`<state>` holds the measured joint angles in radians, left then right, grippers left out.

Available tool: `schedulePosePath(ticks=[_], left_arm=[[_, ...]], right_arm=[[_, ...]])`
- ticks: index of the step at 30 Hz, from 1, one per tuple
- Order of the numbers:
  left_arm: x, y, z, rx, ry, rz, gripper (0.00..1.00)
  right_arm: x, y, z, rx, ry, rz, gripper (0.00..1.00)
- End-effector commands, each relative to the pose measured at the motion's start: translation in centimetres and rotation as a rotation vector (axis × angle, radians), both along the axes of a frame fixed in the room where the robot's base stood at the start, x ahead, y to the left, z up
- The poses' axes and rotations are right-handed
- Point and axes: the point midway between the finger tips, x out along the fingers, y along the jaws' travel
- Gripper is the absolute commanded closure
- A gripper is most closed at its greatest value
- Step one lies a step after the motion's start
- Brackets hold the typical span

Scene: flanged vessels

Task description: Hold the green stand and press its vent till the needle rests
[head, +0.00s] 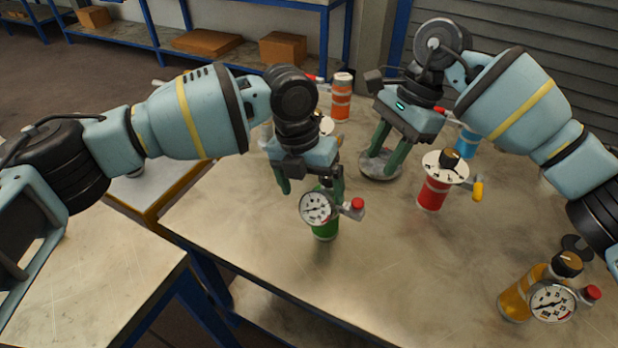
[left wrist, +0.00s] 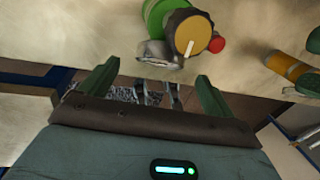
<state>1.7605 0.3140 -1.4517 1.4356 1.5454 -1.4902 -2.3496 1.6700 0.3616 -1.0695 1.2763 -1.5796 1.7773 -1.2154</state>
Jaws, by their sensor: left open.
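The green stand (head: 325,229) stands upright near the table's front edge in the head view. It has a white round gauge (head: 317,208) and a red vent button (head: 357,204) on its right. The needle's reading is too small to tell. My left gripper (head: 311,188) is open just above and behind it, partly hiding its top. In the left wrist view, the stand's green body (left wrist: 156,16), dark knob (left wrist: 189,31) and red button (left wrist: 216,44) lie beyond the open, empty fingers. My right gripper (head: 382,160) has its fingers apart over a grey round plate (head: 380,167).
A red vessel (head: 432,194) with a white flange and yellow handle stands right of the green stand. Orange (head: 342,102) and blue (head: 467,142) vessels stand behind. The table between green and amber is clear.

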Motion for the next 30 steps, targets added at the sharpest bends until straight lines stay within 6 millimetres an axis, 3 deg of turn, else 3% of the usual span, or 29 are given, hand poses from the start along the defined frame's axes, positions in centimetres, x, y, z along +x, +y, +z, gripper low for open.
schedulePosePath(ticks=[6, 12, 24, 30], left_arm=[[-0.2, -0.6, -3.2, 0.002, 0.002, 0.000, 0.11], [-0.3, -0.9, -5.2, 0.001, 0.002, 0.001, 0.11], [-0.4, -1.0, -5.8, 0.000, 0.001, 0.001, 0.11], [-0.4, -1.0, -5.8, 0.000, 0.001, 0.001, 0.37]], right_arm=[[0.0, 0.0, 0.0, 0.000, 0.000, 0.000, 0.64], [0.0, 0.0, 0.0, 0.000, 0.000, 0.000, 0.64], [0.0, 0.0, 0.0, 0.000, 0.000, 0.000, 0.64], [0.0, 0.0, 0.0, 0.000, 0.000, 0.000, 0.64]])
